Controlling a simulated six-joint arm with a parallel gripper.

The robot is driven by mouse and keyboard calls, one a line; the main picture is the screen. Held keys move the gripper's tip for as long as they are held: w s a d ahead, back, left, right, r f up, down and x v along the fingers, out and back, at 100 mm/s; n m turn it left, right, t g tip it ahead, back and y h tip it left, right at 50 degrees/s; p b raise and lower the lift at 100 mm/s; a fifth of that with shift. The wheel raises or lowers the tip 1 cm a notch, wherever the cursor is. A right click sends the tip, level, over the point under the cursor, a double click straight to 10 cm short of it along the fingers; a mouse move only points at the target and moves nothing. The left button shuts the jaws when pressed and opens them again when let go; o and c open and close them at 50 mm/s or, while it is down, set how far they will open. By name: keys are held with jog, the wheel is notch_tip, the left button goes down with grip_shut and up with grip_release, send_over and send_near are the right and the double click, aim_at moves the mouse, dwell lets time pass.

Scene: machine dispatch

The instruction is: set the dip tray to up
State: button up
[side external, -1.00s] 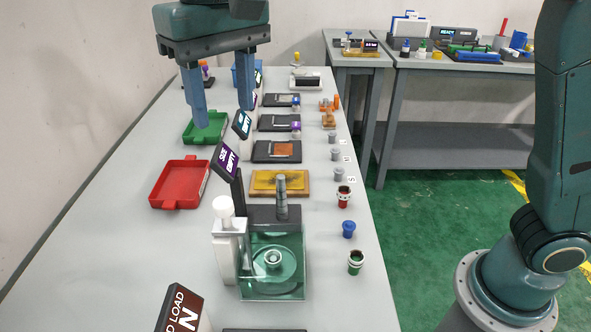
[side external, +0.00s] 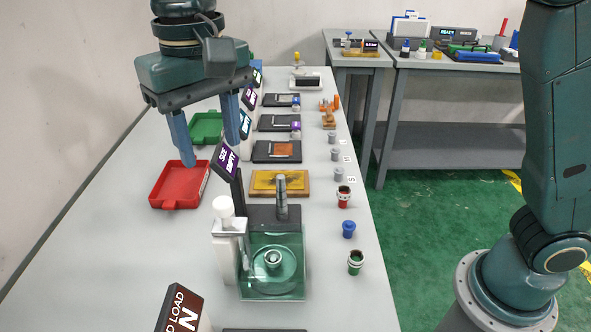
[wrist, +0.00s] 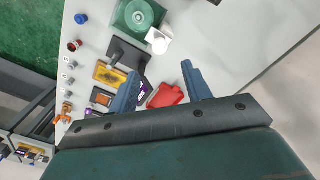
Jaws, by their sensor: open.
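A clear green glass tank (side external: 285,286) stands at the near middle of the table, with a round green disc inside. A white post with a white knob (side external: 223,206) and a metal bracket is at its left side; the knob also shows in the wrist view (wrist: 159,41). Which part is the dip tray I cannot tell for sure. A dark sign (side external: 181,312) at the bottom shows part of the words "P LOAD" and "N". My gripper (side external: 210,153) is open and empty, pointing down in the air behind the knob. Its two fingers also show in the wrist view (wrist: 160,70).
A red tray (side external: 176,187) lies left of the tank, with a green tray (side external: 206,128) behind it. A tilted sign (side external: 225,160) stands near my fingers. A yellow-topped block (side external: 280,182) and several small pots line the right. The near left table is clear.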

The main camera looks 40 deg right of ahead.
aim_at(222, 202)
notch_tip(222, 202, down, 10)
jog(key=shift+f, duration=0.1)
dwell(0.4)
jog(key=shift+c, duration=0.2)
grip_shut()
